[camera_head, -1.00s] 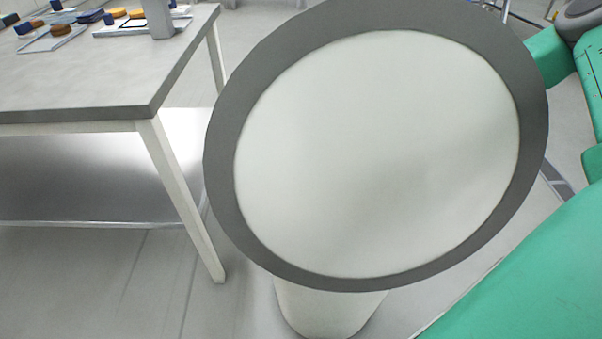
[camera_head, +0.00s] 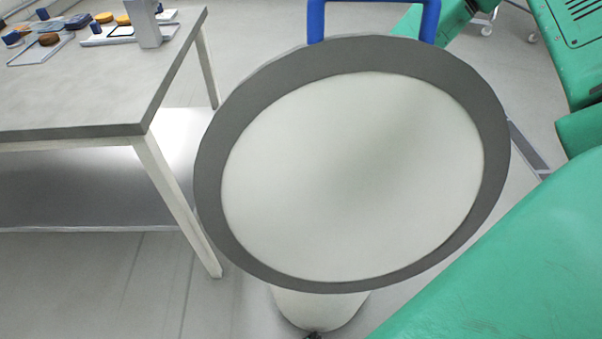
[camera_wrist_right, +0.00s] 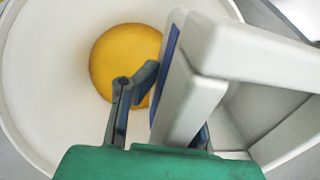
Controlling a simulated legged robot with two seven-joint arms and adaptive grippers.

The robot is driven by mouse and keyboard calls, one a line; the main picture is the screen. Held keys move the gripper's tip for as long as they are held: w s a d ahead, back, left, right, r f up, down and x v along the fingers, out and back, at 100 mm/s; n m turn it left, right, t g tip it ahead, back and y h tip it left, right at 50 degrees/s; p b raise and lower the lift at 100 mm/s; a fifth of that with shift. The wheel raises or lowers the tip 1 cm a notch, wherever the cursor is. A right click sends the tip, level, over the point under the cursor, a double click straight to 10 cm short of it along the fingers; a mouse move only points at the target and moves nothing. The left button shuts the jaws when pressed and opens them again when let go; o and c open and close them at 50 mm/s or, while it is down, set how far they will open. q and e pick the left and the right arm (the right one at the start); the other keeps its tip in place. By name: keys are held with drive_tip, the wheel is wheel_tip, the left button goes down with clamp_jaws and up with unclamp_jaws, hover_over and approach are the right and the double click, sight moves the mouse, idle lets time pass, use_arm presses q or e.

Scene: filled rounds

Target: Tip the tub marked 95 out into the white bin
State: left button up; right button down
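A large round white piece with a broad grey rim (camera_head: 213,190) fills the middle of the head view; I take it for the white bin. Its white face looks bare there. In the right wrist view a round white container (camera_wrist_right: 40,95) has a yellow round (camera_wrist_right: 125,60) inside; I cannot tell if it is the same bin. My right gripper (camera_wrist_right: 160,115) is shut on the wall of a light grey, box-shaped tub (camera_wrist_right: 255,55) with a blue strip, held tilted. No number is readable. Neither gripper shows in the head view.
A grey-topped table (camera_head: 80,100) with a lower shelf stands at the left, bearing trays and several blue and orange pieces. A blue frame (camera_head: 373,8) shows beyond the rim. Green arm links, which I take for mine, fill the right side.

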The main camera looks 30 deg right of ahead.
drive_tip(key=r+h+p, duration=0.1)
drive_tip(key=p, duration=0.1)
drive_tip(key=d+h+p, duration=0.1)
drive_tip(key=p, duration=0.2)
drive_tip(key=r+g+h+p, duration=0.1)
drive_tip(key=p, duration=0.1)
drive_tip(key=shift+s+d+r+h, duration=0.25)
drive_tip(key=shift+r+h, duration=0.05)
drive_tip(key=shift+h, duration=0.1)
drive_tip(key=shift+d+p, duration=0.1)
drive_tip(key=shift+p, duration=0.45)
drive_tip(key=shift+f, duration=0.1)
wheel_tip(320, 180, up, 7)
drive_tip(key=p, duration=0.7)
drive_tip(key=shift+p, duration=0.4)
